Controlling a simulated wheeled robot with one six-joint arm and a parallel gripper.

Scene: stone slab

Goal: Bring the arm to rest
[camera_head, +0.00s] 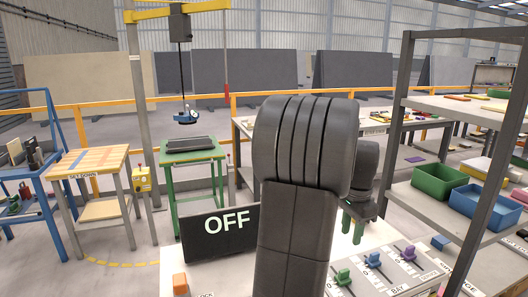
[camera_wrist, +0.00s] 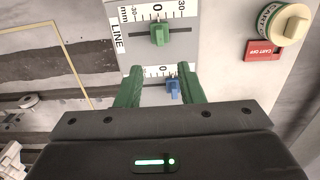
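My gripper (camera_head: 353,228) hangs from my dark arm above the slider panel in the head view. In the wrist view its two green fingers (camera_wrist: 163,75) stand apart, with nothing held between them. The panel (camera_wrist: 195,45) lies beyond the fingertips, with a green slider knob (camera_wrist: 159,34) and a blue slider knob (camera_wrist: 173,86) on it. The blue knob shows between the fingers; whether either finger touches it I cannot tell. In the head view the green knob (camera_head: 343,277), blue knob (camera_head: 373,260) and a purple knob (camera_head: 409,253) sit in a row.
A cream dial (camera_wrist: 289,25) and a red CART OFF tag (camera_wrist: 263,51) are beside the panel. A shelf rack (camera_head: 468,105) with green and blue bins stands right.

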